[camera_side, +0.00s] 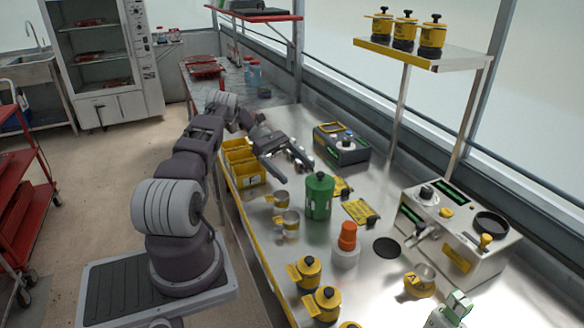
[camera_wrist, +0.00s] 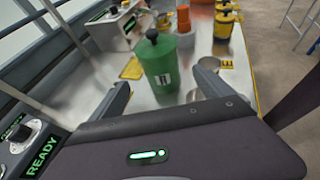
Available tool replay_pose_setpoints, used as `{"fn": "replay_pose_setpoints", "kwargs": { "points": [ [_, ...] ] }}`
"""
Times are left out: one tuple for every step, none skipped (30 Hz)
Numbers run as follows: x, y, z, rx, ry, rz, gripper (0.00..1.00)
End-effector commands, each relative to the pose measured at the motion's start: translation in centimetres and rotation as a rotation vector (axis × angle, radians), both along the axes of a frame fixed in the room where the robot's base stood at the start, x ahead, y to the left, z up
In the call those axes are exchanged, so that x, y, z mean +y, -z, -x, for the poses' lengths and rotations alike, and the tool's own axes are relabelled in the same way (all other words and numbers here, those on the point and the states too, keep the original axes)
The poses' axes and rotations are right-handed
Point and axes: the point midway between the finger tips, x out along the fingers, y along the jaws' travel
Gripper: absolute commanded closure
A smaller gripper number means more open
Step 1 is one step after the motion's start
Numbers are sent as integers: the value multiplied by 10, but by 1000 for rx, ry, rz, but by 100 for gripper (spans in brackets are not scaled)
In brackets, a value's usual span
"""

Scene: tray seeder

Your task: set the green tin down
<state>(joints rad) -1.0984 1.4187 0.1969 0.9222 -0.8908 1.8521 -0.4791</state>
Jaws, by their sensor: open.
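The green tin (camera_side: 319,200) stands upright on the steel bench, with a dark knob on its lid. In the wrist view the green tin (camera_wrist: 160,72) shows a pale label mark on its side. My gripper (camera_side: 297,175) is open and empty, low over the bench on the far side of the tin in the side view. In the wrist view the tin appears beyond and between the spread fingertips (camera_wrist: 164,85), with no contact to be seen. The tin's underside is hidden.
An orange-topped container (camera_side: 346,243), metal cups (camera_side: 289,225) and several yellow tins (camera_side: 308,270) stand near the tin. Yellow bins (camera_side: 243,165) line the bench's left edge. A grey device (camera_side: 342,145) and a control console (camera_side: 455,225) stand to the right. A shelf (camera_side: 425,55) overhangs the back.

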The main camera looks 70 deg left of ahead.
Motion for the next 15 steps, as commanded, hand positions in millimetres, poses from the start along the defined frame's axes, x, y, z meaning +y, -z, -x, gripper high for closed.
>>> {"fn": "replay_pose_setpoints", "kwargs": {
  "points": [
    [4, -1, 2, 0, 0, -1, 9],
    [5, -3, 2, -1, 2, -2, 9],
    [5, -7, 1, -1, 9, -12, 9],
    [3, -13, -3, -3, 21, -26, 9],
    [-1, -22, -8, -6, 38, -50, 9],
    [-9, -38, -17, -13, 73, -96, 9],
    [-18, -53, -24, -21, 107, -141, 9],
    [-30, -71, -32, -30, 147, -192, 9],
    [-49, -95, -41, -50, 209, -266, 9],
    [-66, -113, -46, -67, 260, -323, 9],
    [-84, -131, -48, -87, 312, -381, 9],
    [-110, -154, -49, -120, 384, -462, 9],
    [-131, -171, -47, -148, 443, -524, 9],
    [-152, -186, -42, -179, 502, -586, 9],
    [-181, -205, -33, -229, 585, -671, 9]
  ]
}}
